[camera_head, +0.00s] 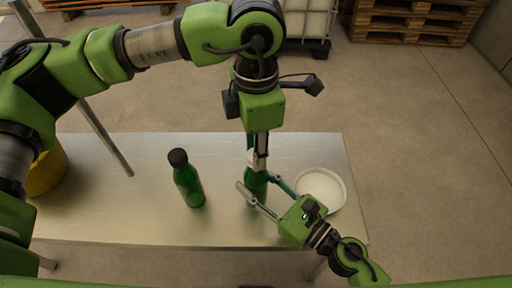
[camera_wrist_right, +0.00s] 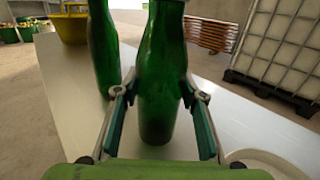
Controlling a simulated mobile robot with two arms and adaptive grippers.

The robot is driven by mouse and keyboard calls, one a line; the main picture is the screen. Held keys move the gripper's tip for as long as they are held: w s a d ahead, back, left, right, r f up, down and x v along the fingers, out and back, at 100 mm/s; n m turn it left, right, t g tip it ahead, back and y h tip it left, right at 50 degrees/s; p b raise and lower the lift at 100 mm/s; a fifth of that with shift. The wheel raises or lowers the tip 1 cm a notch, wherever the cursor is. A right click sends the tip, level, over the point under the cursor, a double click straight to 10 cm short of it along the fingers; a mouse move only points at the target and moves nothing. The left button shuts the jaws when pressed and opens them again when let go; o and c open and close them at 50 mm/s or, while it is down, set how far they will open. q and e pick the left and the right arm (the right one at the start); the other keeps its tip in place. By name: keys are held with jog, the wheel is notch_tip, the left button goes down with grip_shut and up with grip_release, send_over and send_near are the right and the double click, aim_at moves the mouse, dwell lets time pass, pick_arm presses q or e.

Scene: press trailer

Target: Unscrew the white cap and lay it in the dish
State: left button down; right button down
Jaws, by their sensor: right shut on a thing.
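A green bottle (camera_head: 256,190) stands upright on the table, right of its middle. My right gripper (camera_head: 257,184) reaches in from the lower right and is shut on the bottle's body, a finger on each side. The bottle (camera_wrist_right: 162,75) also fills the middle of the right wrist view, its top out of frame. A bit of the white cap (camera_head: 252,156) shows at the bottle's top. My left gripper (camera_head: 261,150) points down over the cap and partly hides it; its finger gap is unclear. The white dish (camera_head: 338,205) lies right of the bottle, with nothing visible in it.
A second green bottle (camera_head: 188,182) with a black cap stands upright to the left. A yellow container (camera_head: 47,174) is at the table's left end. The metal table (camera_head: 110,205) is clear around the second bottle. Pallets (camera_head: 418,18) and a white caged tank (camera_head: 308,20) stand behind.

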pick_arm(q)
jog(key=n, duration=1.8)
jog(key=shift+w, duration=0.1)
jog(key=n, duration=0.6)
jog(key=shift+r, duration=0.1)
jog(key=shift+r, duration=0.2)
jog(key=shift+r, duration=0.9)
